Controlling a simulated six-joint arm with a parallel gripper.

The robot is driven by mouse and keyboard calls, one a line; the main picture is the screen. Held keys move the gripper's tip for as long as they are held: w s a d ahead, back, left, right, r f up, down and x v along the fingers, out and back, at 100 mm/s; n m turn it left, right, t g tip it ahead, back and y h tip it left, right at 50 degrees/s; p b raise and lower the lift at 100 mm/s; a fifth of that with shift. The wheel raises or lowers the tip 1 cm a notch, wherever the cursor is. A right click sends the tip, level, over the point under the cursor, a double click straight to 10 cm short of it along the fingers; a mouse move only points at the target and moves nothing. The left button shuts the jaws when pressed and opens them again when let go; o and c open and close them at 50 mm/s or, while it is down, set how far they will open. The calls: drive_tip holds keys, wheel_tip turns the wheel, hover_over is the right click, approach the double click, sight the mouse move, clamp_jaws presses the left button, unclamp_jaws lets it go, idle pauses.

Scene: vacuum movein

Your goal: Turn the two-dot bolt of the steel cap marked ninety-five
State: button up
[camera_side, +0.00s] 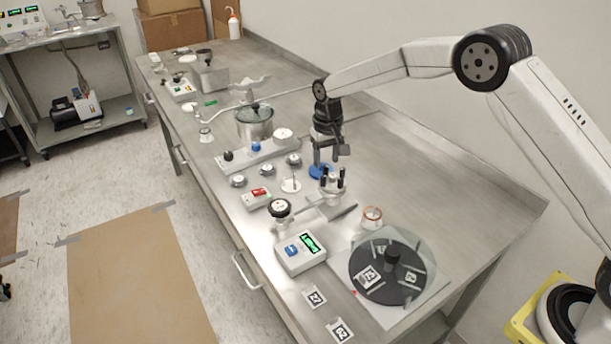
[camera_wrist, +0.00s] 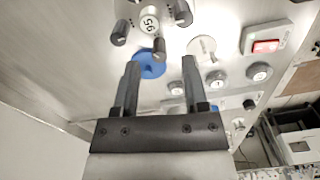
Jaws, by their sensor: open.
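The steel cap (camera_wrist: 149,21) marked 95 shows at the top of the wrist view, with black upright bolts around it: one at left (camera_wrist: 119,33), one at right (camera_wrist: 182,14) and one nearer my gripper (camera_wrist: 160,48). Small dark dots show on the cap, but I cannot tell which bolt has two. In the side view the cap (camera_side: 333,184) with its black bolts stands on the bench in front of my gripper (camera_side: 329,158). My gripper (camera_wrist: 160,65) is open and empty, its fingers pointing toward the cap and apart from the bolts.
A white disc with a pin (camera_side: 291,185), round gauges (camera_side: 267,169) and a red-switch box (camera_wrist: 265,46) are close by. A black dial plate (camera_side: 370,278) and a green-display box (camera_side: 301,252) stand nearer the camera. The right-rear bench is clear.

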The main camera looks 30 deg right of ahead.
drive_tip(key=shift+f, duration=0.95)
clamp_jaws()
drive_tip(key=shift+m, duration=3)
unclamp_jaws()
